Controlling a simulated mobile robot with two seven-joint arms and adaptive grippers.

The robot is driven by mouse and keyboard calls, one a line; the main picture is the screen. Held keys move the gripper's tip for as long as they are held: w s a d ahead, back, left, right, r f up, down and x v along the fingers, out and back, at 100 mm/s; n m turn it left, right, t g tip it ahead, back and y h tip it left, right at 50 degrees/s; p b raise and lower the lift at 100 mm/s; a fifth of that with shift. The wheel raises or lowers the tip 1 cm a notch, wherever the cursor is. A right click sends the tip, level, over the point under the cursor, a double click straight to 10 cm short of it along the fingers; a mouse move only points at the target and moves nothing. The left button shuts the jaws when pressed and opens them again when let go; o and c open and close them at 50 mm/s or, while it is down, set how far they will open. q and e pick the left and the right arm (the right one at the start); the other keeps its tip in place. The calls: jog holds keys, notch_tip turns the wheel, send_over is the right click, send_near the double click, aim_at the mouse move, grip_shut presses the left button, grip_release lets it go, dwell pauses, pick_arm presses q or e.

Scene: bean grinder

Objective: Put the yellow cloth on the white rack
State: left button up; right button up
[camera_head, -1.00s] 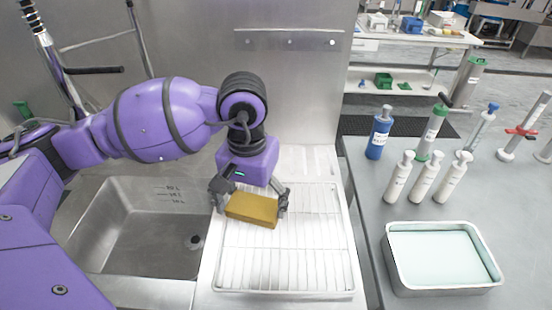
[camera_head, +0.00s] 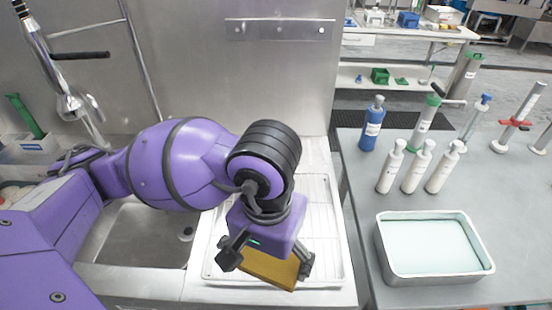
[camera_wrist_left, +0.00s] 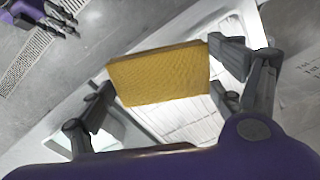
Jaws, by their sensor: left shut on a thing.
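The yellow cloth (camera_head: 270,268) is a flat, block-like piece held between the fingers of my left gripper (camera_head: 266,262). In the left wrist view the cloth (camera_wrist_left: 160,74) spans the space between the fingers, and the gripper (camera_wrist_left: 165,85) is shut on it. The white rack (camera_head: 322,205) lies on the drainboard right of the sink, largely hidden by my left arm. The cloth is over the front part of the rack; I cannot tell whether it touches. In the wrist view the rack's wires (camera_wrist_left: 190,118) show behind the cloth. My right gripper is not identifiable in the head view.
A steel sink (camera_head: 150,235) is left of the rack. On the grey table at right stand a blue bottle (camera_head: 372,130), several white bottles (camera_head: 416,168) and a steel tray (camera_head: 432,245) with pale liquid. A steel wall (camera_head: 275,80) stands behind the rack.

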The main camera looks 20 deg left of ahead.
pick_arm(q)
jog(key=w+a+f, duration=0.1)
jog(key=w+f, duration=0.1)
jog(key=w, duration=0.1)
jog(key=w+f, duration=0.3)
jog(key=w, duration=0.1)
jog(key=w+a+f+p, duration=0.1)
jog(key=w+f, duration=0.2)
jog(key=shift+w+a+f, duration=0.1)
jog(key=shift+w+a, duration=0.15)
jog(key=shift+a, duration=0.05)
jog(key=shift+w+a+f, duration=0.1)
jog(key=shift+w+f, duration=0.2)
jog(key=shift+f, duration=0.15)
notch_tip(320, 180, down, 3)
jog(key=shift+f, duration=0.1)
pick_arm(e)
jog(key=shift+w+r, duration=0.45)
jog(key=shift+r, duration=0.1)
